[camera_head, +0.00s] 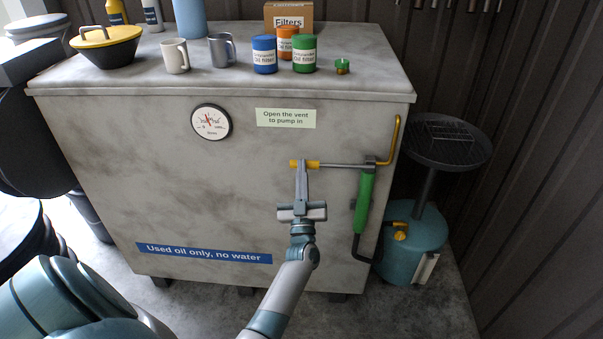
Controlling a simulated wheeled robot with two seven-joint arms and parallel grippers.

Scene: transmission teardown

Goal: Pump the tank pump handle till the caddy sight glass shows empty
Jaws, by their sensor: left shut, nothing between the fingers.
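The tank pump has a green cylinder (364,200) on the right part of the tank front. Its handle is a grey rod (342,166) reaching left, roughly level, to a yellow grip (312,164). My left gripper (301,172) points up with its fingers shut and empty. Its tips overlap the left part of the yellow grip in the picture; I cannot tell whether they touch it. The teal caddy (400,262) stands on the floor right of the tank. A pale strip on its side (426,268) looks like the sight glass; its level is too small to read. My right gripper is out of view.
The grey oil tank (180,190) carries a round gauge (211,122) and a vent label (286,118). Mugs, oil filters and a yellow-lidded pan (106,38) stand on top. A yellow pipe (396,138) and dark hose (357,247) flank the pump. A dark drain dish (440,142) rises above the caddy.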

